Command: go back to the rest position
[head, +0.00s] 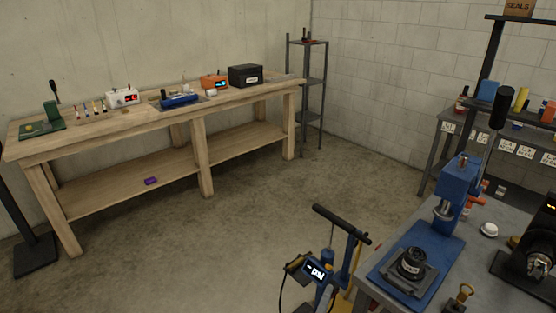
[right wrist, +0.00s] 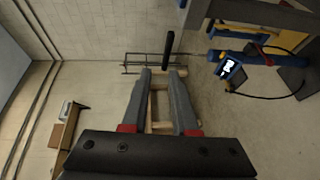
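My right gripper (right wrist: 161,74) shows in the right wrist view, with two grey fingers that have red bases and reach away from a black palm bar. The fingers are apart and I see nothing held between them. Floor, wall and distant wooden legs show past them. I cannot make out either gripper in the head view. My left gripper is in neither view.
A floor pump (head: 327,267) with T-handle stands near the metal table (head: 378,299), and also shows in the right wrist view (right wrist: 250,56). The table holds a blue press (head: 455,190). A wooden workbench (head: 205,170) stands at left. The floor between is clear.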

